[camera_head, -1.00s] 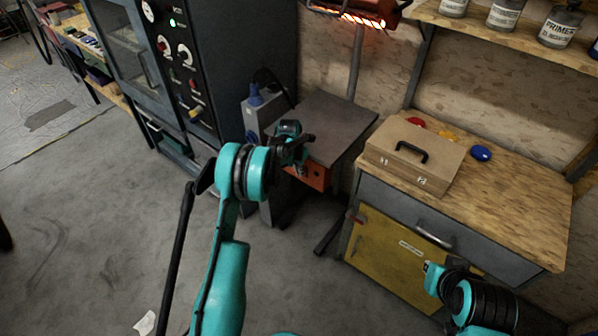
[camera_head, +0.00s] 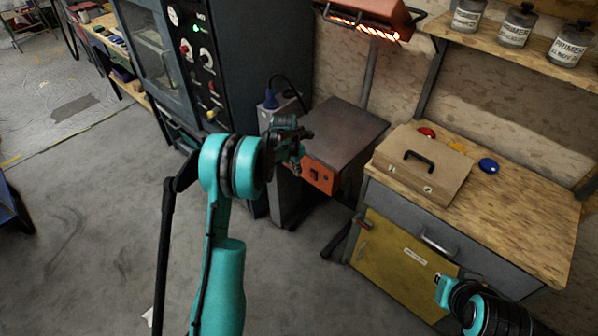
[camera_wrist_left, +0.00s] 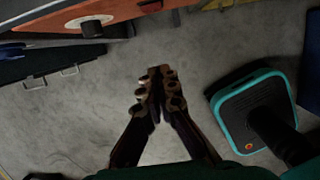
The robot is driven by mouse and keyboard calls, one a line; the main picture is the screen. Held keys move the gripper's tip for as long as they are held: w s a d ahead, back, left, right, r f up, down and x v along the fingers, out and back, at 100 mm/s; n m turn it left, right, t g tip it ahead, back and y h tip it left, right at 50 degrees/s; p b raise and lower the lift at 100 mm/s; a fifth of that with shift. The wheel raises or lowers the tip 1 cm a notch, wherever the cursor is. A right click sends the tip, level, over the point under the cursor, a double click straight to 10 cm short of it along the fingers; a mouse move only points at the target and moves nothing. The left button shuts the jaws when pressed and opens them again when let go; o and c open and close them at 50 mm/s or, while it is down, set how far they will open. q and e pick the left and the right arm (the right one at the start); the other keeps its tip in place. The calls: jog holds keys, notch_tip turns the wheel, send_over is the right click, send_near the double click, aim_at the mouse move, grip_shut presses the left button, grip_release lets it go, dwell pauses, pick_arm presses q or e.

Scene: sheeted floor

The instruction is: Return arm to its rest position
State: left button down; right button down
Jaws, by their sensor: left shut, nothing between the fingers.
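My left arm comes in from the left in the head view. Its gripper (camera_head: 301,147) is in the air in front of the grey machine and beside the dark-topped stand. In the left wrist view the fingers of the left gripper (camera_wrist_left: 160,72) are together, with nothing between them, above the grey floor. My right arm shows at the lower right of the head view, in front of the yellow cabinet door. I cannot make out its fingers.
A dark-topped stand (camera_head: 345,130) with an orange panel (camera_head: 318,175) is close to my left gripper. A workbench (camera_head: 520,205) bears a tan case (camera_head: 440,178). A glowing heater (camera_head: 365,20) hangs above. Open floor (camera_head: 90,240) lies at the left.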

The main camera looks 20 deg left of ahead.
dwell(0.5)
pick_arm(q)
jog(key=s+d+r+m+t, duration=0.1)
jog(key=s+d+r+m, duration=0.3)
jog(key=s+r+m, duration=0.4)
jog(key=s+d+r+m+t, duration=0.1)
jog(key=s+d+r+m, duration=0.3)
jog(key=s+r+m, duration=0.5)
jog(key=s+d+m+t, duration=0.1)
jog(key=s+d+m, duration=0.1)
jog(key=s+m, duration=0.5)
jog(key=s+d+r+m+t, duration=0.1)
jog(key=s+m+t, duration=0.1)
jog(key=s+m, duration=0.6)
jog(key=shift+s+d+r+y, duration=0.25)
jog(key=shift+s+d+y, duration=0.15)
jog(key=shift+s, duration=0.35)
